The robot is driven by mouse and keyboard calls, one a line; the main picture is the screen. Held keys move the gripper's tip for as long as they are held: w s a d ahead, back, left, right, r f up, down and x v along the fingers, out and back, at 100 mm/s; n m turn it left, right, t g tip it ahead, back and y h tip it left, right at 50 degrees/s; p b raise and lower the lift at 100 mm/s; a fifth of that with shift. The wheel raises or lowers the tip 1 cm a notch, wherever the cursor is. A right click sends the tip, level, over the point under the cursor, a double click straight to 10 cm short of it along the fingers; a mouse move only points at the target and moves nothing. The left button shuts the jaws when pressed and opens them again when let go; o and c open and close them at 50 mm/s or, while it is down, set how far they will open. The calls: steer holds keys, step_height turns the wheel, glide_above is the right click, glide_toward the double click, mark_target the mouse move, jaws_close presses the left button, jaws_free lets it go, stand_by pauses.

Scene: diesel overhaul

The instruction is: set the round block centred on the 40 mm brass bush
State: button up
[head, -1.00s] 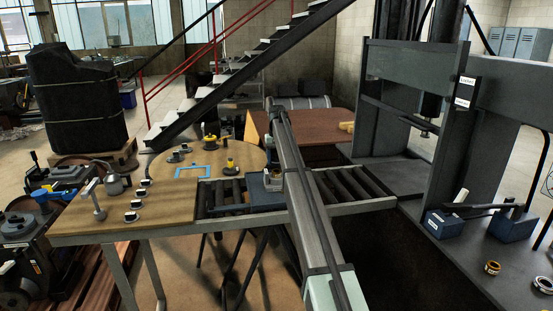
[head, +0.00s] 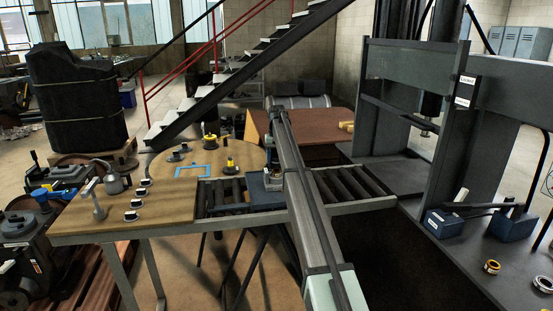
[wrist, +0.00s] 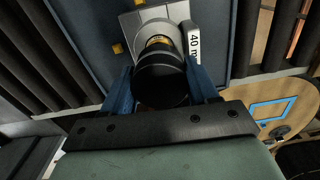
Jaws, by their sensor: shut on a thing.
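The black round block (wrist: 160,82) is between the two blue fingers of my gripper (wrist: 160,92) in the wrist view, and the fingers are shut on it. Beyond it, partly covered by the block, a brass-coloured ring of the bush (wrist: 158,40) shows on a light grey holder (wrist: 130,22). A white label reading "40 m", cut off by a finger, is beside it. The block overlaps the bush in this view; I cannot tell whether they touch or are centred. In the head view my arm largely hides the gripper and block.
The holder is on a dark blue tray (head: 259,194) on the roller conveyor (head: 345,188). A wooden table (head: 120,213) with several small parts and a blue frame (head: 193,171) is at left. A press (head: 415,115) stands at right, with brass rings (head: 492,267) on its bed.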

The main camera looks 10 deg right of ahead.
steer(key=shift+f, duration=1.2)
stand_by(1.1)
steer(key=o, duration=1.4)
steer(key=shift+c, duration=0.2)
steer(key=shift+r, duration=4.5)
